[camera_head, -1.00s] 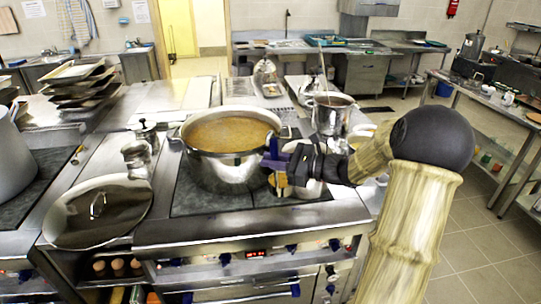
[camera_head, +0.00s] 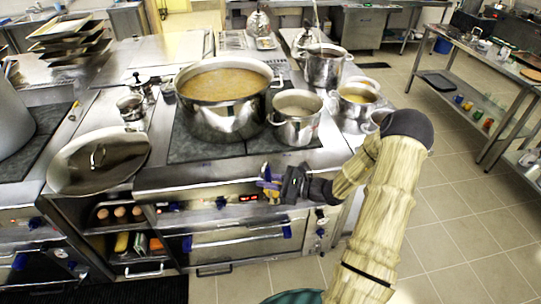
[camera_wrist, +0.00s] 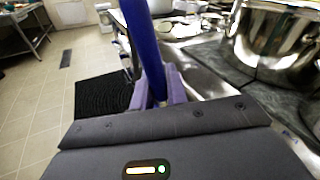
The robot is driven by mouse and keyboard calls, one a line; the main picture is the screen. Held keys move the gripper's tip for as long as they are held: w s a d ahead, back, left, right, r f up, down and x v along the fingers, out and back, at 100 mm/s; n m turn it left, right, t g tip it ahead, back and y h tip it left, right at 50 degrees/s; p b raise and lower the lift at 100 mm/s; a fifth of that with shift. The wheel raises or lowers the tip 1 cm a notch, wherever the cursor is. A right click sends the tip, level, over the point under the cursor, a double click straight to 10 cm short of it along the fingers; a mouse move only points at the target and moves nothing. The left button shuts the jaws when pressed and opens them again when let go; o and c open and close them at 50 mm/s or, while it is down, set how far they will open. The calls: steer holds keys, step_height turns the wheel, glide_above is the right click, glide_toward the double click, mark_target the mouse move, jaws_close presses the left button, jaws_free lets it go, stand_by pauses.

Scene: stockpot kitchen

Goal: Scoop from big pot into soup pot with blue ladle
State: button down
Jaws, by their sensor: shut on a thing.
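The big pot (camera_head: 222,118) stands on the stove with yellowish-brown soup in it. A smaller steel pot (camera_head: 297,128), apparently the soup pot, stands against its right side with pale contents. My gripper (camera_head: 266,184) is in front of the stove's front edge, low by the control panel, pointing left. In the wrist view its purple jaws (camera_wrist: 160,88) are shut on the blue ladle's handle (camera_wrist: 143,40), which rises up the picture. The ladle's bowl is not visible in either view.
A pot lid (camera_head: 99,160) lies left of the burners. Another soup-filled pot (camera_head: 355,108) and a tall pot (camera_head: 324,68) stand to the right. The stove front (camera_head: 235,180) is close to my gripper. Tiled floor (camera_head: 450,215) at the right is clear.

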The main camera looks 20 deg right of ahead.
steer(key=s+a+f, duration=0.3)
steer(key=f, duration=0.3)
steer(key=s+a+f, duration=0.3)
steer(key=f, duration=0.3)
steer(key=shift+n+y, duration=0.3)
steer(key=shift+y, duration=0.1)
steer(key=shift+a+g, duration=0.1)
steer(key=shift+g, duration=0.3)
